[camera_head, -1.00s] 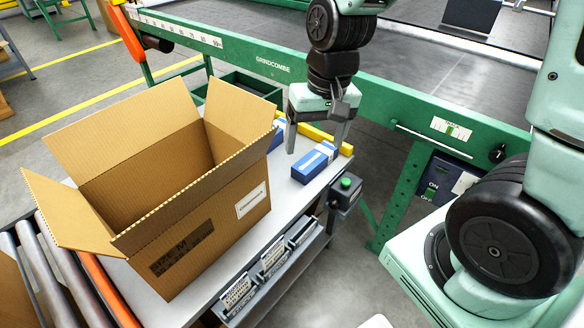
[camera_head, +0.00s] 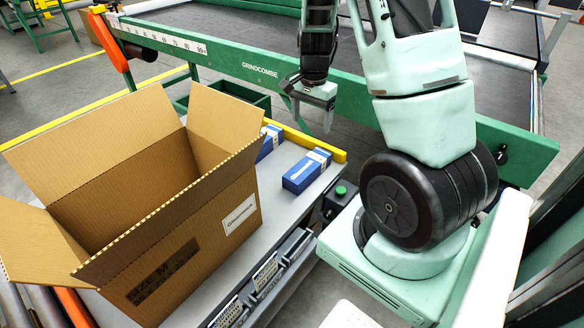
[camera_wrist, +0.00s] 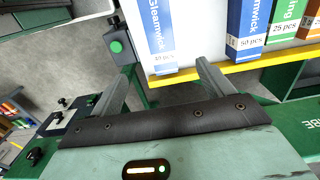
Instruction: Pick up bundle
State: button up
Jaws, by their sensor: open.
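A blue and white bundle (camera_head: 306,171) lies on the grey table, right of the carton, near the yellow edge strip. In the wrist view this bundle (camera_wrist: 160,38) reads "Gleamwick". A second blue bundle (camera_head: 269,142) stands partly hidden behind the carton; it shows in the wrist view too (camera_wrist: 247,32). My gripper (camera_head: 312,116) is open and empty, above and beyond the near bundle, by the green rail. In the wrist view its fingers (camera_wrist: 165,78) are apart, pointing towards the near bundle without touching it.
A large open carton (camera_head: 190,240) fills the table's left side. A yellow strip (camera_head: 310,143) borders the table's far edge. A green button box (camera_head: 340,192) sits at the table's right end. In the wrist view a green-labelled pack (camera_wrist: 286,20) stands beside the second bundle.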

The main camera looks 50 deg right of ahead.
jog(key=b, duration=0.2)
send_near(308, 164)
jog(key=f, duration=0.5)
jog(key=shift+d+f, duration=0.15)
jog(key=shift+d, duration=0.05)
jog(key=shift+s+a+f, duration=0.1)
jog(key=shift+a+f, duration=0.05)
jog(key=shift+f, duration=1.2)
jog(key=shift+a+f, duration=0.1)
jog(key=shift+f, duration=1.25)
jog(key=c, duration=1.2)
notch_tip(308, 164, up, 10)
jog(key=shift+p, duration=0.5)
jog(key=shift+c, duration=0.2)
jog(key=shift+r, duration=0.1)
